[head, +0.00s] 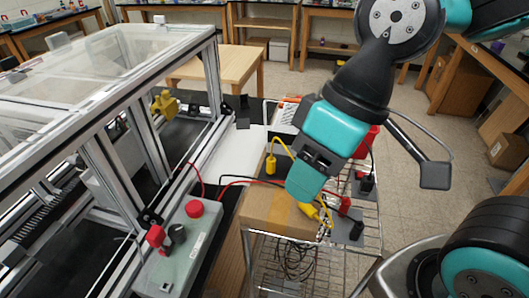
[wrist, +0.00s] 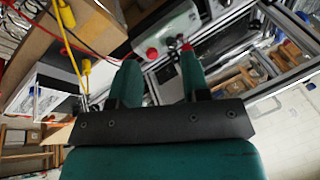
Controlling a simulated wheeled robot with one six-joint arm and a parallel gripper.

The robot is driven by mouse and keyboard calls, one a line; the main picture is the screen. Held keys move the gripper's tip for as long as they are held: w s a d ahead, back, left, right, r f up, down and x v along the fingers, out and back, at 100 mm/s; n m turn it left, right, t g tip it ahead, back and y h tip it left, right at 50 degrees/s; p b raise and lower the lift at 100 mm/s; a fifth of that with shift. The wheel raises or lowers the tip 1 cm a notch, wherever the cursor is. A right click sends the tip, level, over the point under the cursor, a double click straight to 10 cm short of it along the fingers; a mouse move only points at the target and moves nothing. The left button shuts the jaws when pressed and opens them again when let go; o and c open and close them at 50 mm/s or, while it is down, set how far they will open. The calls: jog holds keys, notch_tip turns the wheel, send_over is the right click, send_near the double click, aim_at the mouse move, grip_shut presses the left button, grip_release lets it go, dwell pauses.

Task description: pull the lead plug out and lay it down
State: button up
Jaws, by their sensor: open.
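A red plug (head: 155,237) stands upright at the left end of a grey control box (head: 185,250), beside a black knob. A red mushroom button (head: 195,208) is on the same box. In the wrist view the box (wrist: 168,25), the button (wrist: 152,53) and a red part that looks like the plug (wrist: 186,47) show beyond my fingertips. My gripper (head: 303,185) is open and empty, above the cardboard box and well to the right of the control box. It also shows in the wrist view (wrist: 160,62). I cannot tell where the plug's lead runs.
A cardboard box (head: 270,212) on a wire cart carries yellow plugs (head: 271,164) and leads. Red and black plugs (head: 345,205) lie at its right. Red and black leads cross between the boxes. The aluminium extrusion frame (head: 130,120) rises at left. Open floor lies behind the cart.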

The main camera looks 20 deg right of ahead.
jog(key=shift+o, duration=0.9)
jog(key=m+h+p, duration=0.4)
jog(key=m+p, duration=0.6)
jog(key=m, duration=0.4)
send_over(271, 159)
notch_tip(271, 159, down, 13)
jog(key=shift+f, duration=0.4)
notch_tip(271, 159, down, 9)
jog(key=b, duration=0.6)
